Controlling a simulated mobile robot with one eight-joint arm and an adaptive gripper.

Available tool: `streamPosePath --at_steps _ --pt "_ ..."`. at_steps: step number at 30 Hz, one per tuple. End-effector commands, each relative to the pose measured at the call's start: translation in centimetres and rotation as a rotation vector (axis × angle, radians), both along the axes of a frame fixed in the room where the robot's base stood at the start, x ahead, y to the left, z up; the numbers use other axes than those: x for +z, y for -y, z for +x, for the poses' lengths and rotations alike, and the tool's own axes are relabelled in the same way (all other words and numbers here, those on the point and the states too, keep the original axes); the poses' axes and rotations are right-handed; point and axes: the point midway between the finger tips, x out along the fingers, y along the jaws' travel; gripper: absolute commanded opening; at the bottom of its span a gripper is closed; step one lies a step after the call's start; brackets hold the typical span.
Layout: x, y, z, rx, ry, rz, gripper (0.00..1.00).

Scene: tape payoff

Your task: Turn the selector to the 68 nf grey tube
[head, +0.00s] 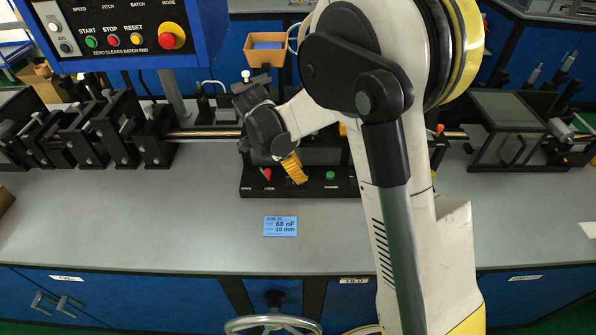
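My gripper (293,168) is over the black control base (300,191) at the middle of the bench. Its yellow end points down and right, close above the base; I cannot tell whether the fingers are apart or touching anything. A blue card (280,226) reading "68 nF" and "10 mm" lies on the bench in front. I cannot make out a selector or a grey tube; my arm hides much of the machine behind.
A blue panel (120,30) with a red stop button (171,36) hangs at the upper left. Black roller stands (110,130) and a shaft line the bench. An orange bin (265,50) stands behind.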

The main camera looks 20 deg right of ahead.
Motion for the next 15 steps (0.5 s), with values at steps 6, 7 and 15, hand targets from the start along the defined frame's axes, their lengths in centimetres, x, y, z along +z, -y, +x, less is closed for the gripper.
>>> streamPosePath --at_steps 6,7,15 --pt "-0.01 0.0 -0.01 0.001 0.0 0.0 0.0" --pt "-0.01 0.01 -0.02 0.002 0.0 0.0 0.0" --pt "-0.02 0.01 -0.05 0.071 0.0 0.0 0.0"
